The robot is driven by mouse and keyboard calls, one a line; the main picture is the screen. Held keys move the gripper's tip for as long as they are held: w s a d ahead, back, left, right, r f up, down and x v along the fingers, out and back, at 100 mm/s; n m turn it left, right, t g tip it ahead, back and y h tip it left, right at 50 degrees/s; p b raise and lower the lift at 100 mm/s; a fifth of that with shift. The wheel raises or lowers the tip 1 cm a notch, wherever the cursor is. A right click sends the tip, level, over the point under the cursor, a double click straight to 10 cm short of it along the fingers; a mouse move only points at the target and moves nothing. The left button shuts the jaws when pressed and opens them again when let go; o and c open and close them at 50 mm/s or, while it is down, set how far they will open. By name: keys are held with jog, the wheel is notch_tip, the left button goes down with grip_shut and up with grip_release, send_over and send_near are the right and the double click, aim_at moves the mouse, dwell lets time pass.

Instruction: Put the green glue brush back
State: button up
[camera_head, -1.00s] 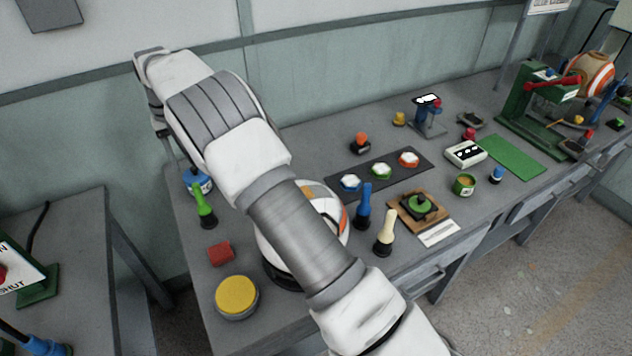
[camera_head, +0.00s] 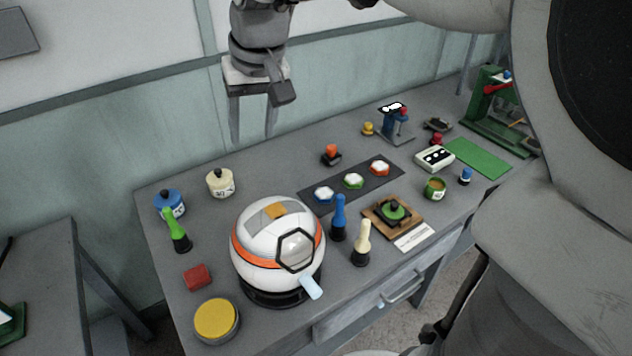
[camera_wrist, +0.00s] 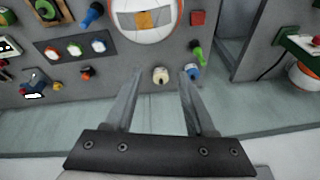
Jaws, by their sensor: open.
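The green glue brush (camera_head: 178,232) has a light green handle and a dark lower end. It stands on the bench at the left, in front of the blue pot. It also shows in the wrist view (camera_wrist: 198,55), right of my fingers. My gripper (camera_head: 252,136) is open and empty, pointing down high near the wall, apart from the brush. In the wrist view my open gripper (camera_wrist: 160,84) has the cream pot (camera_wrist: 160,75) seen between its fingertips. A green pot (camera_head: 435,188) stands open at the right, with yellowish content.
A blue pot (camera_head: 170,203) and the cream pot (camera_head: 220,182) stand behind the brush. A white-orange ball (camera_head: 262,265), red block (camera_head: 197,277) and yellow tin (camera_head: 217,320) are near. Blue (camera_head: 339,218) and cream brushes (camera_head: 361,245) stand right of the ball.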

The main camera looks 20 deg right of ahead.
jog(key=s+d+f+t, duration=0.1)
jog(key=s+d+f, duration=0.1)
jog(key=s, duration=0.7)
jog(key=s+d+f+t+h, duration=0.1)
jog(key=s+d, duration=0.3)
jog(key=s, duration=0.4)
jog(key=shift+s+d+f+m, duration=0.3)
jog(key=shift+s+f, duration=0.05)
jog(key=shift+f, duration=0.45)
jog(key=shift+d, duration=0.1)
